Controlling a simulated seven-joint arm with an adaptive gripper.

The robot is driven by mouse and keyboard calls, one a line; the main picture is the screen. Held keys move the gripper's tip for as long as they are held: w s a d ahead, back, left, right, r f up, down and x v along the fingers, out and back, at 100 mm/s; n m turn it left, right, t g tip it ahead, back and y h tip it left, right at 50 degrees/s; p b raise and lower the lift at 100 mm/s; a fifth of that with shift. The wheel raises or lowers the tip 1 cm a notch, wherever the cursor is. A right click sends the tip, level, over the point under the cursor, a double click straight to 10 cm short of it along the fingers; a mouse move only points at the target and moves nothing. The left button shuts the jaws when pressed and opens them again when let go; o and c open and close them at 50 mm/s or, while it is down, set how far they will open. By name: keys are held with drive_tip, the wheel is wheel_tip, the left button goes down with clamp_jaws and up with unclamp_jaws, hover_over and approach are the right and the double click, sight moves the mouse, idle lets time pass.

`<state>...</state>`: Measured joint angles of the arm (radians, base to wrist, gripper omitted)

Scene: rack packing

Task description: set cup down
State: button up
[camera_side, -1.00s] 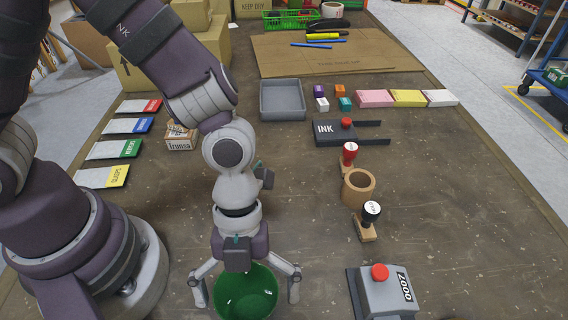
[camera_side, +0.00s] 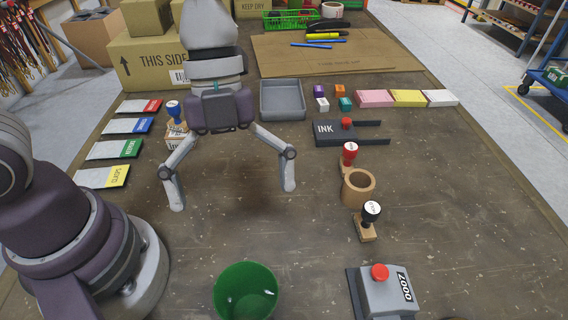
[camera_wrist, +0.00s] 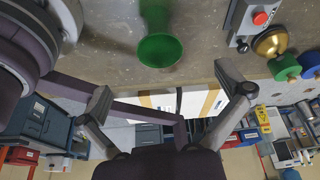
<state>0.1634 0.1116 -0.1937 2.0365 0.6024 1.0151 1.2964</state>
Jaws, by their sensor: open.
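The green cup (camera_side: 245,291) stands upright on the table near the front edge of the side view, with its open mouth up. It also shows in the wrist view (camera_wrist: 160,50) at the top centre. My gripper (camera_side: 232,197) is open and empty, with its two fingers spread wide. It is apart from the cup, beyond it and higher up in the side view. In the wrist view the fingers (camera_wrist: 165,82) are spread below the cup, with nothing between them.
A numbering device (camera_side: 388,293) with a red button sits right of the cup. A wooden-base stamp (camera_side: 366,222), a tan ring-like holder (camera_side: 358,190) and an ink pad (camera_side: 335,132) stand right of centre. A grey tray (camera_side: 283,115) lies farther back. The middle tabletop is clear.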

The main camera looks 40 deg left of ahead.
drive_tip(key=a+r+n+t+y, duration=0.1)
drive_tip(key=a+r+n+t, duration=0.1)
drive_tip(key=a+n+t, duration=0.2)
drive_tip(key=w+a+r+n+t+y, duration=0.1)
drive_tip(key=a+n, duration=0.9)
drive_tip(key=n, duration=1.1)
drive_tip(key=r+t+y, duration=0.1)
drive_tip(key=t, duration=0.1)
drive_tip(key=shift+w+a+r+t, duration=0.25)
drive_tip(key=shift+w+r+t, duration=0.05)
drive_tip(key=shift+t, duration=0.1)
